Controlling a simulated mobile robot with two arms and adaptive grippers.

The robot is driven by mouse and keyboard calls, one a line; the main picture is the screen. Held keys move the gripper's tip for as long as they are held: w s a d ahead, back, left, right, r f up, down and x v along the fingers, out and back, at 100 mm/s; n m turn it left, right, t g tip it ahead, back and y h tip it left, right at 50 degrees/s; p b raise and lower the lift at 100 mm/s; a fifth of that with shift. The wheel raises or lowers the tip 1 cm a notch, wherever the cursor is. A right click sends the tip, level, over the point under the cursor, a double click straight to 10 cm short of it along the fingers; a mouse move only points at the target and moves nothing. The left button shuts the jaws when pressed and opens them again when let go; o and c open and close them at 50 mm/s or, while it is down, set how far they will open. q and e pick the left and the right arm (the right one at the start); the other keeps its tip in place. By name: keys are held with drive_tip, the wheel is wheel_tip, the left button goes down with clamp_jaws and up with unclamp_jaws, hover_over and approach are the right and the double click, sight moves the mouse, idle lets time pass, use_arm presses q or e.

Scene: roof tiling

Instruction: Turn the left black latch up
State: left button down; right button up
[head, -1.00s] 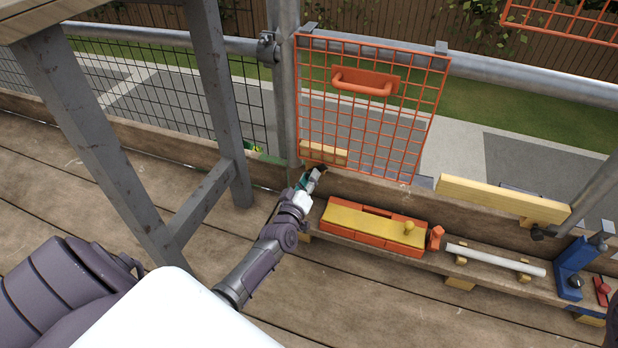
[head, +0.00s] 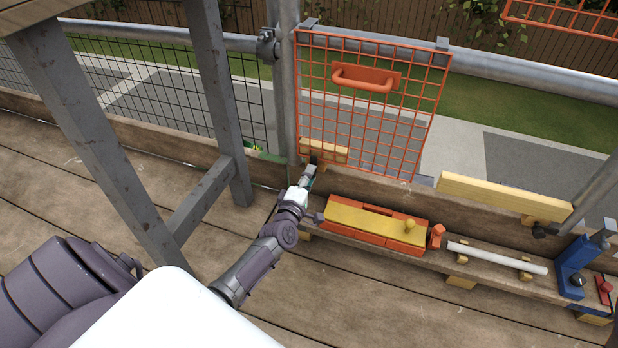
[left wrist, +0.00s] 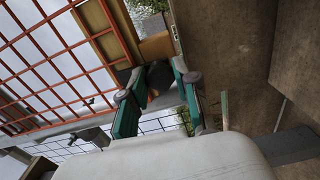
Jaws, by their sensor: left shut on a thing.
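The orange mesh panel (head: 405,120) with an orange handle (head: 365,78) hangs between the post and the right side of the gap. A small black latch (head: 316,159) shows at its lower left, by a yellow wood block (head: 330,151). My left gripper (head: 308,178) is at the latch, pointing up toward it from below. In the left wrist view, the green-padded fingers (left wrist: 156,92) are shut around the dark latch (left wrist: 160,73), which is partly hidden between them. The latch's exact angle is hard to tell. My right gripper is not seen.
A plank shelf to the right holds an orange tray with a yellow lid (head: 375,220), a white tube (head: 495,257) and a blue stand (head: 573,268). A grey trestle (head: 225,130) stands left of my left arm. The deck in front is clear.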

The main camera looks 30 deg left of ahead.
use_arm(q)
drive_tip(key=shift+n, duration=0.3)
drive_tip(key=shift+f, duration=0.1)
drive_tip(key=c, duration=0.9)
unclamp_jaws()
drive_tip(key=shift+o, duration=0.2)
drive_tip(key=shift+s, duration=0.1)
drive_tip(key=v, duration=1.1)
drive_tip(key=shift+s+d, duration=0.2)
drive_tip(key=shift+s, duration=0.2)
